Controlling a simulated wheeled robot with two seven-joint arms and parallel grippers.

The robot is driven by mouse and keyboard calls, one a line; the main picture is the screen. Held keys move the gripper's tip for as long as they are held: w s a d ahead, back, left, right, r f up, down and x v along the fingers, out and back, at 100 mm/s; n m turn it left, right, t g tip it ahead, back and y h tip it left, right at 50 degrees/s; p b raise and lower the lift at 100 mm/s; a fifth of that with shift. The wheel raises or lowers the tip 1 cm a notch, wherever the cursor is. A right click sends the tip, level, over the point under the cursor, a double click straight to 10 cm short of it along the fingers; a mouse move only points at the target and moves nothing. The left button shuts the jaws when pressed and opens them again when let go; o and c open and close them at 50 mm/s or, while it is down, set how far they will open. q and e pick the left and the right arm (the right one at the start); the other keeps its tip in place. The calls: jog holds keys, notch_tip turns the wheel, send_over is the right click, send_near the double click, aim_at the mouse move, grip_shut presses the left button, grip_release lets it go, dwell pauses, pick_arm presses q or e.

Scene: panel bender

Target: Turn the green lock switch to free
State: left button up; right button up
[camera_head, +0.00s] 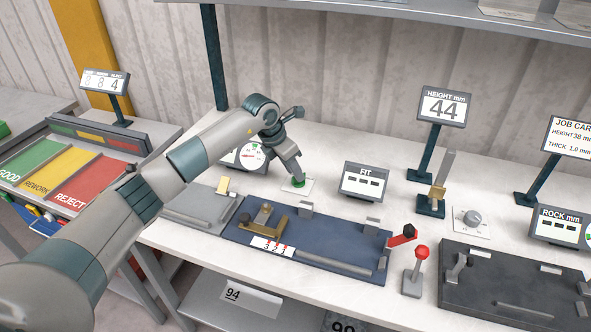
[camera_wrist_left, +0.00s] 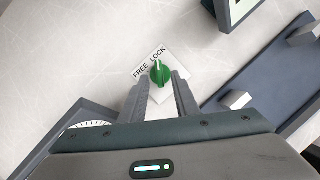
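The green lock switch (camera_wrist_left: 160,73) sits on a small white plate marked FREE and LOCK (camera_wrist_left: 149,62). In the left wrist view its ridge points up the picture, toward the LOCK word. In the head view the switch (camera_head: 299,181) is partly hidden by my left gripper (camera_head: 297,176), which reaches down over it. In the left wrist view the two fingers of my left gripper (camera_wrist_left: 161,88) stand apart, one on each side of the switch. I cannot tell whether they touch it. My right gripper is not in view.
A dial gauge (camera_head: 245,153) stands left of the switch and the FIT display (camera_head: 364,182) stands to its right. A blue fixture plate (camera_head: 330,253) lies in front. A red-knobbed lever (camera_head: 420,253) stands farther right. Bare bench surrounds the switch plate.

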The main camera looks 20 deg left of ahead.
pick_arm(q)
jog(key=shift+x, duration=1.1)
jog(key=shift+c, duration=0.3)
grip_shut()
